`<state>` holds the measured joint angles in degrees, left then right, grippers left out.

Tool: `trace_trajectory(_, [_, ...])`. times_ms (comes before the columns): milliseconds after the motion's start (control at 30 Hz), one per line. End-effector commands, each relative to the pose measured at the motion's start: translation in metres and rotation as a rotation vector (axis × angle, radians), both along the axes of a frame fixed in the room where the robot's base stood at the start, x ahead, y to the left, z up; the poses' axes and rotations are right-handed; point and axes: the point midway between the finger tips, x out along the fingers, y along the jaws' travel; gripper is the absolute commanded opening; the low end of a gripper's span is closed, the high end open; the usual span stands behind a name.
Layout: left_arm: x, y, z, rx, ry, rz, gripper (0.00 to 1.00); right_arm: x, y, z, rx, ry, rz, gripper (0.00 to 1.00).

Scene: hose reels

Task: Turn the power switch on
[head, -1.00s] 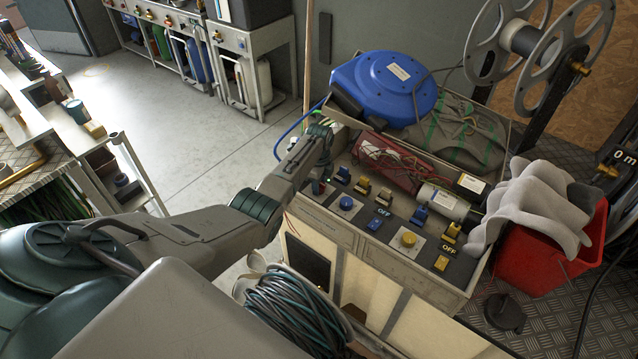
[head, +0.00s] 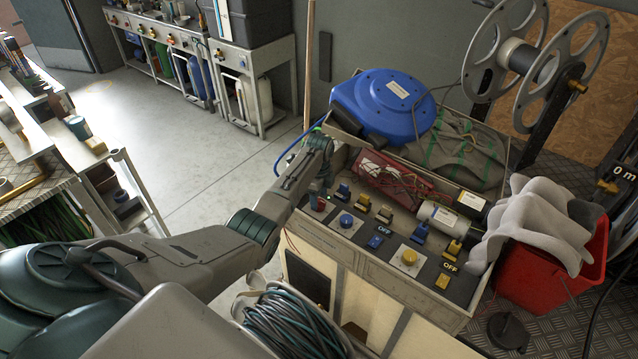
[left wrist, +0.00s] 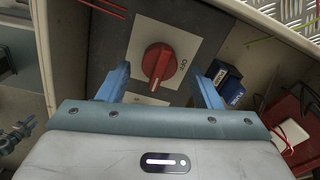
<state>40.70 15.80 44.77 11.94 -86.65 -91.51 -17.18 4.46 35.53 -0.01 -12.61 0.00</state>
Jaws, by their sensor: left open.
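My right gripper is not in view.
The control panel (head: 377,270) also carries a blue knob (head: 346,221), a yellow knob (head: 409,257) and several yellow and blue switches. Behind are a red box with wires (head: 395,180), a blue hose reel (head: 382,103) and a white cylinder (head: 448,220). A red bin (head: 545,288) stands right.

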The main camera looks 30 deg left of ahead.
Motion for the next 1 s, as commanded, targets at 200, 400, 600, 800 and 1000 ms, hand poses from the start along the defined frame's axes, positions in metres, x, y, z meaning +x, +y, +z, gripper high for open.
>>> trace_trajectory(200, [0.001, 0.001, 0.043, 0.003, -0.006, -0.001, 0.59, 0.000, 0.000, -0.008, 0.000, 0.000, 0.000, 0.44])
trace_trajectory(400, [0.001, 0.000, 0.073, 0.001, -0.003, -0.001, 0.59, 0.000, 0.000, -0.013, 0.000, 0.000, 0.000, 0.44])
trace_trajectory(600, [0.000, 0.000, 0.084, 0.000, -0.002, 0.000, 0.59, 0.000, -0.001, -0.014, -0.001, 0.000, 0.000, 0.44])
trace_trajectory(800, [0.000, 0.000, 0.084, 0.001, -0.002, -0.001, 0.59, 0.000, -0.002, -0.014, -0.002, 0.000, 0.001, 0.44])
trace_trajectory(1000, [0.000, 0.000, 0.084, 0.001, -0.002, -0.001, 0.59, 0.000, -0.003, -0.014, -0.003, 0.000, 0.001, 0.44])
